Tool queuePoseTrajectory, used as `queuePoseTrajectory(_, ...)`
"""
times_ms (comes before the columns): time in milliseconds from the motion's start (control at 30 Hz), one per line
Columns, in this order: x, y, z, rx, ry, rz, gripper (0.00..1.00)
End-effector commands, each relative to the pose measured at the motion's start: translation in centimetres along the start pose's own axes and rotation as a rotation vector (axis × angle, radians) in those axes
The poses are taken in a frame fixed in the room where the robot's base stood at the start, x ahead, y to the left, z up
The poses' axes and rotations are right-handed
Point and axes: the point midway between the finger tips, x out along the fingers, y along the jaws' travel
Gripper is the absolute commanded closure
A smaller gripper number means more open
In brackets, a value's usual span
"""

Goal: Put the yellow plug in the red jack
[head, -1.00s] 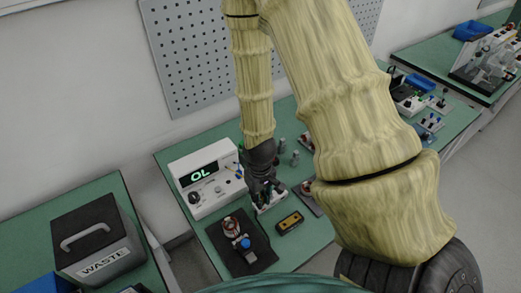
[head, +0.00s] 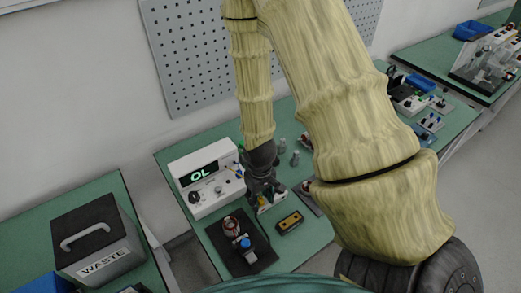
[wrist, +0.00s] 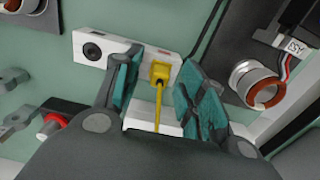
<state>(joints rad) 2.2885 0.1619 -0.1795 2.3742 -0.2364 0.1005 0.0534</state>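The yellow plug (wrist: 159,73) stands at the right part of a white jack block (wrist: 118,47) in the wrist view, with its yellow lead running down toward my gripper. The block has a black jack (wrist: 93,50) on its left. The red jack is mostly hidden behind the plug; only a small reddish patch shows by it. I cannot tell how deep the plug sits. My gripper (wrist: 161,82) is open, its teal fingers on either side of the plug with gaps. In the head view my gripper (head: 264,198) is over the block, and a little yellow shows there.
A white meter reading OL (head: 202,178) stands left of my gripper. A black mat (head: 258,262) with a copper-wound part lies in front. A yellow-and-black device (head: 289,222) lies close on the right. Small metal cylinders (head: 295,158) stand behind.

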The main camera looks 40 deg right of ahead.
Motion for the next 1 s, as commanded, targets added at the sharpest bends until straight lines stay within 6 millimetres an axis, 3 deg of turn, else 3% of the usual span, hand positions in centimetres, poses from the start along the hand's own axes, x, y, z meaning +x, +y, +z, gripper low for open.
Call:
queuePoseTrajectory(367,-1.0,0.0,-0.1,0.000,0.001,0.000,0.59)
queuePoseTrajectory(1000,-8.0,0.0,-0.1,0.000,0.003,0.000,0.59)
